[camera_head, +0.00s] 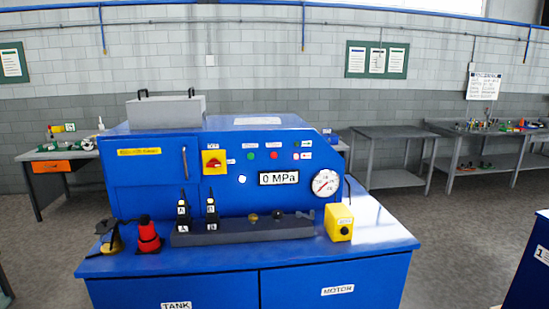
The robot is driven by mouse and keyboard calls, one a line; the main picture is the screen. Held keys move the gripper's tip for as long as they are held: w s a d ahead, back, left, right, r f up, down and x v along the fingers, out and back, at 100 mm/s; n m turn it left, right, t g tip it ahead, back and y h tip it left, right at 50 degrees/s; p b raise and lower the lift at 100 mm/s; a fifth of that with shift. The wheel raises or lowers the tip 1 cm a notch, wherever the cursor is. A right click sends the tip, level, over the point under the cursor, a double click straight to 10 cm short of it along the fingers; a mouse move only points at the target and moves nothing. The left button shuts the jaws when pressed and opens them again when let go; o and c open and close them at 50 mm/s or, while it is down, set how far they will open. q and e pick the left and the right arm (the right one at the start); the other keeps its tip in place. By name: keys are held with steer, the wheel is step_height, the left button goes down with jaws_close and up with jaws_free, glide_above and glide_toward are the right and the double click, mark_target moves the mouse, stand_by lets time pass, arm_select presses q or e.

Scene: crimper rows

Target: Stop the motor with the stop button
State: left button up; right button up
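A blue hydraulic bench stands in the middle with an upright control panel (225,190). On the panel a green round button (250,156) and a red round button (273,155) sit side by side under small white labels too small to read. The red one looks like a stop button, but I cannot read its label. A "MOTOR" label (338,290) is on the right front door. A display (279,178) reads 0 MPa. I cannot tell from the picture whether the motor runs. Neither of my grippers is in view.
A yellow-red rotary switch (214,162) and a pressure gauge (325,183) flank the buttons. A yellow box with a dark button (339,223), black levers (211,212) on a dark block, and a red bottle-like object (147,236) stand on the bench ledge. Grey tables (390,134) stand behind.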

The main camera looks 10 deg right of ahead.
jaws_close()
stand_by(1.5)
